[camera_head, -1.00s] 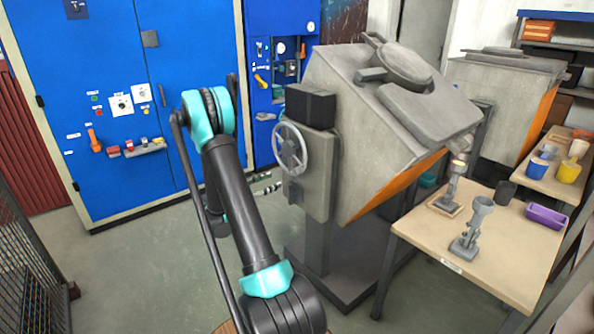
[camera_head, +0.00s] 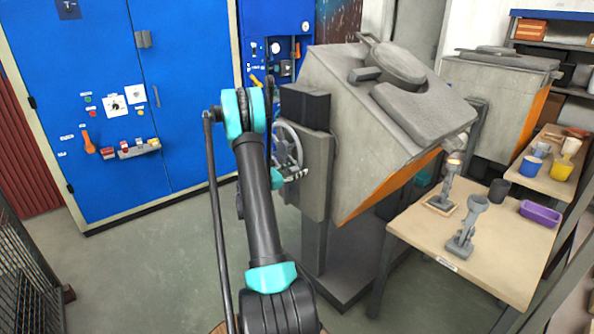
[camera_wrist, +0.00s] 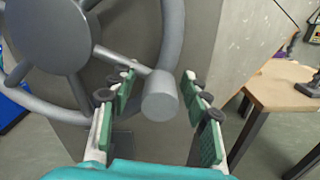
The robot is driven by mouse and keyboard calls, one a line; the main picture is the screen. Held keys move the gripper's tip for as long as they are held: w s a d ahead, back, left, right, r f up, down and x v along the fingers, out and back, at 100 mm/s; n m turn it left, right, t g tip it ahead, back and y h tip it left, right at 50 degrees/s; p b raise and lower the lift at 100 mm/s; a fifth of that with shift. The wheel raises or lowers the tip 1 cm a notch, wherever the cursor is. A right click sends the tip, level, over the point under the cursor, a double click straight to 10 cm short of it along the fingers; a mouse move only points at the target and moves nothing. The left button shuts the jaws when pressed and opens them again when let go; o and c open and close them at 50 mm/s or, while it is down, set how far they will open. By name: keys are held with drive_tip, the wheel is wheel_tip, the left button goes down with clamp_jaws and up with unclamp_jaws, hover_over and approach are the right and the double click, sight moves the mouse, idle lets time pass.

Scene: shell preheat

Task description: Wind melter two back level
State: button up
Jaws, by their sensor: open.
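The near grey melter (camera_head: 345,125) stands tilted on its pedestal, its top sloping down to the right and its orange underside showing. I see no number on it. A spoked handwheel (camera_head: 287,147) is on its left side; it also fills the upper left of the wrist view (camera_wrist: 50,35). A round grey knob (camera_wrist: 160,96) sticks out from the wheel toward the camera. My gripper (camera_wrist: 160,80) is open, with one green-padded finger on each side of the knob; I see gaps beside it. In the head view my gripper (camera_head: 293,174) is at the wheel's lower edge.
A second grey melter (camera_head: 495,95) stands behind on the right. A work table (camera_head: 490,262) with grey metal stands, a dark cup and a purple tray (camera_head: 540,213) is at front right. Blue cabinets (camera_head: 90,110) line the back left. A mesh fence (camera_head: 25,270) is at left; floor between is clear.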

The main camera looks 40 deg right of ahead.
drive_tip(key=shift+d, duration=0.1)
drive_tip(key=shift+c, duration=0.6)
drive_tip(key=shift+s, duration=0.1)
clamp_jaws()
